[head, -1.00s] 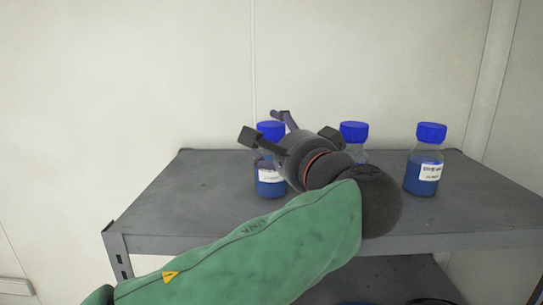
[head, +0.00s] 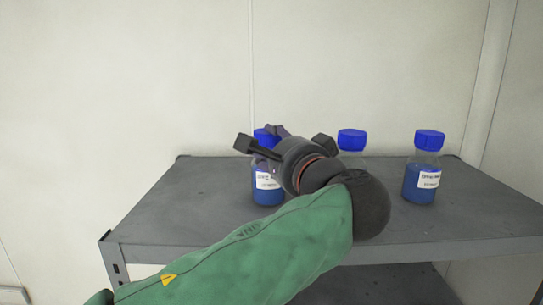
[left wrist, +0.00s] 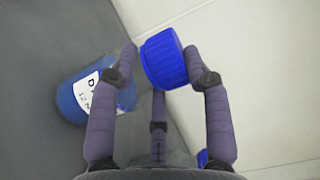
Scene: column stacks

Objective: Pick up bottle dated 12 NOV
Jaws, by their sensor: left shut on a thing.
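A bottle of blue liquid with a blue cap and white label (head: 266,190) stands upright at the left of the shelf. My left gripper (head: 264,147) reaches over it from the right and is shut on it near the cap. In the left wrist view, the fingers (left wrist: 161,62) lie on both sides of the blue cap (left wrist: 165,58). The label (left wrist: 88,92) there is partly hidden by a finger; "12 N" seems readable. Two similar bottles stand further right: the middle one (head: 351,140), mostly hidden by my arm, and the right one (head: 421,185). My right gripper is not in view.
The grey metal shelf (head: 160,210) is bare at the left, and between the middle and right bottles. A pale wall (head: 130,80) rises behind it. A lower shelf level (head: 390,285) shows below.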

